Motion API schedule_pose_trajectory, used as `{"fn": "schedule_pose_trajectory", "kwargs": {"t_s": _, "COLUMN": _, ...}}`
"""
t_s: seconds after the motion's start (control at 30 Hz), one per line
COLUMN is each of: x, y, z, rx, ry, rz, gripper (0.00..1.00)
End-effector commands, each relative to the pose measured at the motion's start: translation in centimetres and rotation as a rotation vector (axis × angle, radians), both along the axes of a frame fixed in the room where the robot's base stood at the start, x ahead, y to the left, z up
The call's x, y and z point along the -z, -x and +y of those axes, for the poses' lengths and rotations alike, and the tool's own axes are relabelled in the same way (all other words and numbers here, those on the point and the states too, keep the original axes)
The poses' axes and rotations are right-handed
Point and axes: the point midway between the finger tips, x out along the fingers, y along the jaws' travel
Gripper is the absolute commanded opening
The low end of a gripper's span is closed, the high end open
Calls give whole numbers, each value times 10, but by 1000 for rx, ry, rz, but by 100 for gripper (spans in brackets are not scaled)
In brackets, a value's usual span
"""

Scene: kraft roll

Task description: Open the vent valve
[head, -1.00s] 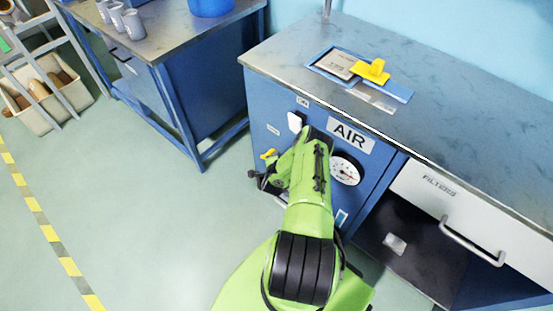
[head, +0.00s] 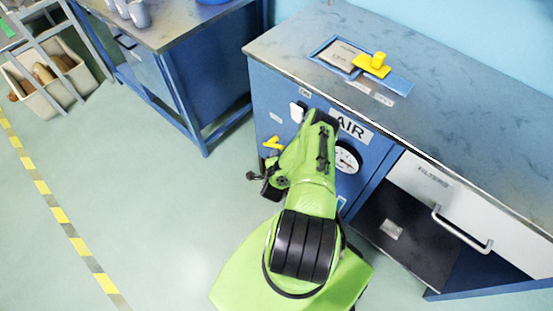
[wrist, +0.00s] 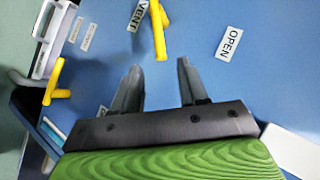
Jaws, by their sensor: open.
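The vent valve is a yellow lever (wrist: 158,32) on the blue panel, beside the VENT label (wrist: 139,14) at the top of the wrist view. The OPEN label (wrist: 229,43) is to its right. My gripper (wrist: 158,78) is open and empty, and the lever's end lies just beyond the gap between its fingertips. I cannot tell whether they touch. A second yellow handle (wrist: 55,82) is on the left. In the head view a yellow handle (head: 273,144) shows on the cabinet front, but I cannot tell which. My arm hides much of that panel.
The blue cabinet carries an AIR label (head: 351,128), a gauge (head: 347,158) and a white box (head: 297,112). A drawer with a bar handle (head: 462,232) juts out on the right. A yellow piece (head: 373,65) lies on top.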

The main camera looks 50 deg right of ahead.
Motion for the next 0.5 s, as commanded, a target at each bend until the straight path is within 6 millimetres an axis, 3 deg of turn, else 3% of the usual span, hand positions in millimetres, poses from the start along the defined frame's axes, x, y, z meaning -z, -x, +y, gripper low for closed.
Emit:
{"fn": "schedule_pose_trajectory", "kwargs": {"t_s": 0.2, "x": -23, "y": 22, "z": 29, "rx": -2, "ry": -1, "rz": 2, "gripper": 43}}
{"fn": "schedule_pose_trajectory", "kwargs": {"t_s": 0.5, "x": -25, "y": 26, "z": 34, "rx": -1, "ry": 1, "rz": 0, "gripper": 43}}
